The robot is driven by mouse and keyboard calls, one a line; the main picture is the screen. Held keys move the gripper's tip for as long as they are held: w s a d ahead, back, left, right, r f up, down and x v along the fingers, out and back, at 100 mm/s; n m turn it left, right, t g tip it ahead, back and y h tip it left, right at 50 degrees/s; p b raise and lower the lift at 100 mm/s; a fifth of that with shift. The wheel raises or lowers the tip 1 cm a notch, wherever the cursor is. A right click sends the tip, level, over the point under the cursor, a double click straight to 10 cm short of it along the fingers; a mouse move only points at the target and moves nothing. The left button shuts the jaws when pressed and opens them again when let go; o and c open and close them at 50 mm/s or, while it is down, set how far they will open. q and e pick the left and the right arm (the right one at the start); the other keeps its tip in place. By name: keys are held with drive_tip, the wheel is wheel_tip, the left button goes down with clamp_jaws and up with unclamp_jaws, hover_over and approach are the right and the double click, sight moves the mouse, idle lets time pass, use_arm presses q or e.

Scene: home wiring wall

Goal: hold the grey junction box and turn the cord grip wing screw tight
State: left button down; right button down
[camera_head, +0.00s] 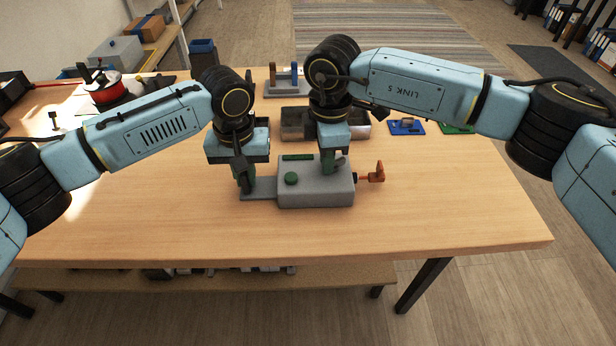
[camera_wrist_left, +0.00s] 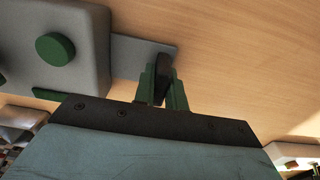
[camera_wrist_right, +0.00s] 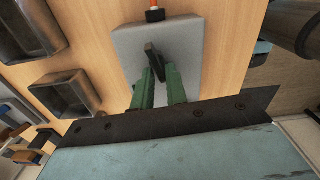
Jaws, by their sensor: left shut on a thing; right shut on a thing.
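The grey junction box (camera_head: 325,193) sits on the wooden table with a flat grey plate (camera_head: 261,187) out from its left side. My left gripper (camera_head: 243,184) is shut on a dark upright grip (camera_wrist_left: 161,77) on that plate. My right gripper (camera_head: 334,166) is shut on the dark wing screw (camera_wrist_right: 154,62) above the box top. An orange cord (camera_head: 376,172) comes out of a black fitting on the box's right side. The screw's base is partly hidden by the fingers.
Metal trays (camera_head: 293,124) stand behind the box. A blue piece (camera_head: 405,127) and a green piece (camera_head: 458,128) lie at the back right. A red spool (camera_head: 106,92) is at the back left. The table's front and right are clear.

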use_arm(q)
drive_tip(key=shift+a, duration=0.2)
use_arm(e)
drive_tip(key=shift+w+d, duration=0.1)
drive_tip(key=shift+d, duration=0.1)
drive_tip(key=shift+m, duration=0.5)
drive_tip(key=c, duration=1.8)
unclamp_jaws()
drive_tip(key=o, duration=0.5)
drive_tip(key=shift+a, duration=0.1)
use_arm(q)
drive_tip(key=shift+d, duration=0.1)
use_arm(e)
drive_tip(key=shift+r, duration=0.2)
wheel_tip(320, 180, up, 12)
drive_tip(key=shift+f, duration=0.15)
